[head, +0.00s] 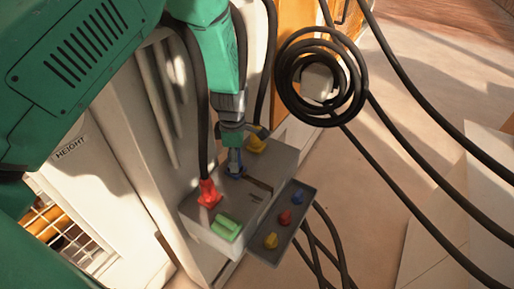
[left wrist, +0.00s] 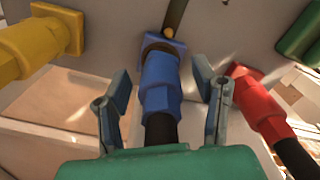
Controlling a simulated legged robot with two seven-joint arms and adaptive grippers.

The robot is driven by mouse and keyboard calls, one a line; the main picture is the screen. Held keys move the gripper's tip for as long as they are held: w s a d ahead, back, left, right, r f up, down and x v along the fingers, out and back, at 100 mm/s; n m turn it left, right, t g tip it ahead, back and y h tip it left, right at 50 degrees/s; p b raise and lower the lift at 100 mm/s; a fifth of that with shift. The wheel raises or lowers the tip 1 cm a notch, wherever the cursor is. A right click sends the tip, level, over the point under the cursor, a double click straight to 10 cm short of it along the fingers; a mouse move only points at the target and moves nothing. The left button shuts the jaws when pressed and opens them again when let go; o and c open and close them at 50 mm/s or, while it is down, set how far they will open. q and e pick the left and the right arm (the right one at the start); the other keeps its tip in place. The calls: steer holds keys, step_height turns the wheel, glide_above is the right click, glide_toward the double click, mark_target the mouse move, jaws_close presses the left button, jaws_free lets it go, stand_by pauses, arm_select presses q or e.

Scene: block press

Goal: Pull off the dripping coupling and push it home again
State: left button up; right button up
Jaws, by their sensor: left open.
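The blue coupling (left wrist: 160,78) has a black hose and sits at the block's (head: 262,208) face, with a dark streak (left wrist: 175,16) beside its seat in the left wrist view. A dark stain (head: 259,187) shows near it in the head view. My left gripper (left wrist: 160,82) is open, its two fingers on either side of the blue coupling with visible gaps. In the head view the left gripper (head: 236,163) largely hides the coupling. The red coupling (head: 208,193) and the yellow coupling (head: 256,141) sit on either side. My right gripper is not in view.
A grey tray (head: 283,228) beside the block holds small blue, red and yellow parts. A coiled black hose (head: 290,84) hangs behind, and loose hoses cross the right side. Open floor lies to the right.

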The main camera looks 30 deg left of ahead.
arm_select(q)
steer(key=shift+d+r, duration=0.1)
steer(key=shift+d, duration=0.15)
steer(key=shift+c, duration=0.3)
steer(key=c, duration=0.7)
steer(key=shift+a, duration=0.25)
jaws_close()
steer(key=shift+s+a, duration=0.1)
steer(key=shift+a, duration=0.25)
steer(key=shift+d+r+p, duration=0.2)
steer(key=shift+r+p, duration=0.2)
steer(key=shift+p, duration=0.1)
steer(key=shift+r, duration=0.3)
steer(key=shift+a+r+p, duration=0.1)
steer(key=shift+r+p, duration=0.5)
steer(key=shift+p, duration=0.15)
steer(key=shift+r+p, duration=0.85)
steer(key=shift+r, duration=0.2)
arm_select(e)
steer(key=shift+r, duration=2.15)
